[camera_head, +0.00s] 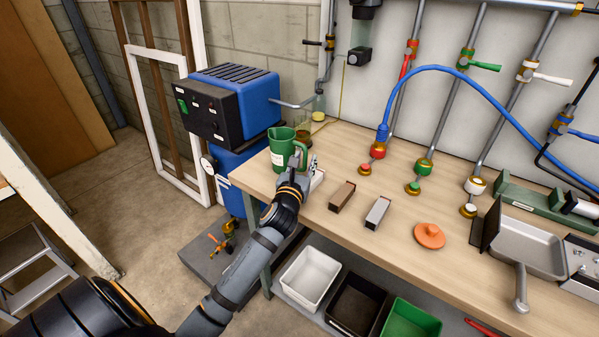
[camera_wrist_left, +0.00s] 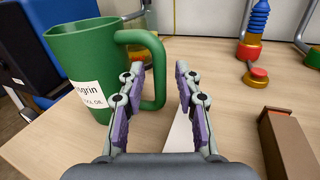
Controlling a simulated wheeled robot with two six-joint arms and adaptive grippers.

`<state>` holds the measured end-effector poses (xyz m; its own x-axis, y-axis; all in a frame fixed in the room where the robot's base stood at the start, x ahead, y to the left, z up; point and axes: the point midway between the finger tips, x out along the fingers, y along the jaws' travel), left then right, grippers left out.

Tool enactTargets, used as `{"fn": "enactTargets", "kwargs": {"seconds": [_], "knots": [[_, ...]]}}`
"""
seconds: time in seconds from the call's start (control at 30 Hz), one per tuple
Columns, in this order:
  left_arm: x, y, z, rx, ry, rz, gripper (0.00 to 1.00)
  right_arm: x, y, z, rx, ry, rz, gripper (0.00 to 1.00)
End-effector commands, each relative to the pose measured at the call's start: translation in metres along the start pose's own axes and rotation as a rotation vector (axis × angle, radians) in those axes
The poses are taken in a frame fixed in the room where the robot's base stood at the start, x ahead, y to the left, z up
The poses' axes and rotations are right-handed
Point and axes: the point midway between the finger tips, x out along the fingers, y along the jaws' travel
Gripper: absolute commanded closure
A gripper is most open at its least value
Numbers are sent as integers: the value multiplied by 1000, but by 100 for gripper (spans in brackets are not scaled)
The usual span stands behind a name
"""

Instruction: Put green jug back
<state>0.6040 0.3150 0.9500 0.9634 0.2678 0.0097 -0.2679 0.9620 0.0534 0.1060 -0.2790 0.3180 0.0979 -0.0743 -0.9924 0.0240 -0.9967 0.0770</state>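The green jug (camera_head: 283,148) stands upright on the workbench near its left corner. In the left wrist view the jug (camera_wrist_left: 82,65) has a white label, and its handle is turned towards my left gripper. My left gripper (camera_head: 312,165) is at the handle side of the jug. In the left wrist view the gripper (camera_wrist_left: 160,80) is open, with a wide gap between its fingers. The outer bar of the handle shows between the fingers. I cannot tell whether the left finger reaches into the handle's opening or touches it. My right gripper is not in view.
A blue machine (camera_head: 235,105) stands left of the bench. A brown block (camera_head: 341,196), a grey block (camera_head: 377,213) and an orange lid (camera_head: 429,236) lie on the workbench (camera_head: 335,240). A glass vessel (camera_head: 303,137) stands behind the jug. Valve pipes line the wall.

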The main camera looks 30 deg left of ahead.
Motion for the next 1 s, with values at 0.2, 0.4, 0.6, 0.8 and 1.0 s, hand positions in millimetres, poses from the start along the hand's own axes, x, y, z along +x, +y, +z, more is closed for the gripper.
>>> {"fn": "enactTargets", "kwargs": {"seconds": [0.2,0.4,0.6,0.8,1.0], "knots": [[-56,0,-2,-3,2,-1,66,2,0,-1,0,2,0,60],[-91,0,-1,-3,1,0,66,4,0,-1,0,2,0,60],[-102,0,1,-1,-1,0,66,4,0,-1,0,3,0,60],[-102,0,1,-1,-1,0,66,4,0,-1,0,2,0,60],[-101,0,1,-1,-1,0,66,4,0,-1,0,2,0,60]]}}
